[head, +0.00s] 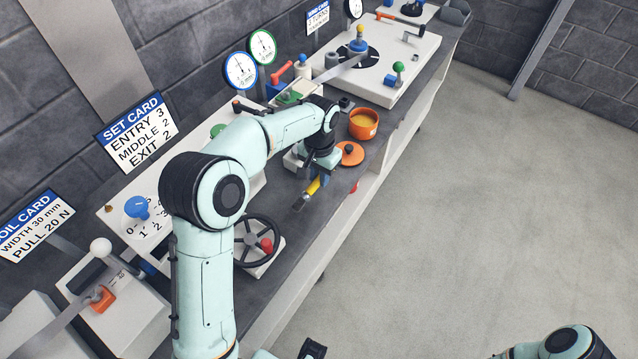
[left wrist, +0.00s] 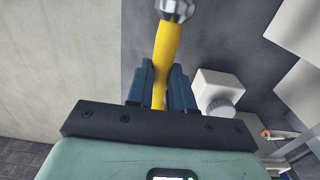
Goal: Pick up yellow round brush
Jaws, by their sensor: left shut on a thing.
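The yellow round brush (head: 314,186) shows at the front part of the dark worktop, under my left gripper (head: 321,174). Its yellow handle (left wrist: 168,48) stands between the two blue-grey fingers in the left wrist view, with a metal ferrule (left wrist: 176,9) at the top edge of that view. My left gripper (left wrist: 163,82) is shut on the handle. The brush's lower end is near the worktop in the head view; I cannot tell whether it touches.
An orange pot (head: 364,122) with yellow contents and its orange lid (head: 350,153) are just beyond the gripper. A black handwheel (head: 258,241) with a red knob is nearer. A white machine plate (head: 382,66) stands farther back. The floor (head: 490,200) at right is clear.

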